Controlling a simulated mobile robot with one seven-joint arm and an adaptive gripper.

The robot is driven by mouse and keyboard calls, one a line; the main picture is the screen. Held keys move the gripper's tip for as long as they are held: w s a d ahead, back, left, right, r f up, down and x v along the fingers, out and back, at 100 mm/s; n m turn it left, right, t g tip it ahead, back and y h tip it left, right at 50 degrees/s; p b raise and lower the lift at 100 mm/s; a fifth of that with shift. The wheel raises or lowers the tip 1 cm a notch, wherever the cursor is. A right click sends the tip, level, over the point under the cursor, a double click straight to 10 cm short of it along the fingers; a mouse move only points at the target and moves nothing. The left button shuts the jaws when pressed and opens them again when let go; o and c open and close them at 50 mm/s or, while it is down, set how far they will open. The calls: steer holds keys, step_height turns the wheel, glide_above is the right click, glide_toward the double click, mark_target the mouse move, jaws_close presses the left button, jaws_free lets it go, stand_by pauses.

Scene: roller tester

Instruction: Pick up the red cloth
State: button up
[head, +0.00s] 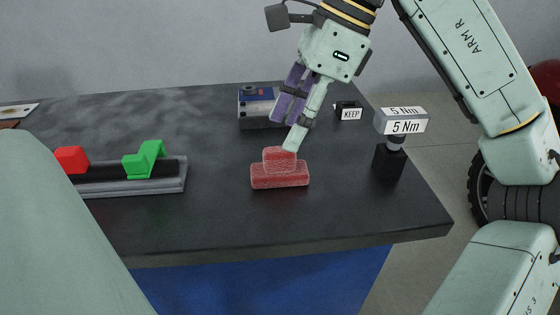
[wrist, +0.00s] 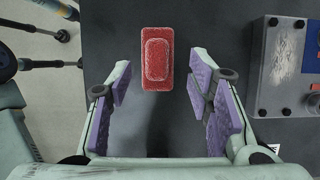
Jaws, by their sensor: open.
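The red cloth (head: 280,175) lies folded on the dark bench top, with a smaller raised block of cloth on a wider base. In the wrist view the red cloth (wrist: 157,80) is upright in the picture, ahead of the fingers and roughly between their lines. My gripper (head: 292,122) is above and just behind the cloth in the head view, pointing down. In the wrist view my gripper (wrist: 160,85) has its purple-padded fingers spread apart with nothing held between them. One fingertip overlaps the cloth's top edge in the head view; I cannot tell whether it touches.
A blue-grey box (head: 257,108) stands behind my gripper. A small KEEP block (head: 348,111) and a black stand with a 5 Nm sign (head: 404,122) are to the right. A rail with red and green blocks (head: 150,160) is left. The bench's front (head: 230,225) is clear.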

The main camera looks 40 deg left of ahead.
mark_target(281, 149)
steer(key=shift+x, duration=2.75)
steer(key=shift+d, duration=0.15)
steer(key=shift+c, duration=0.4)
jaws_close()
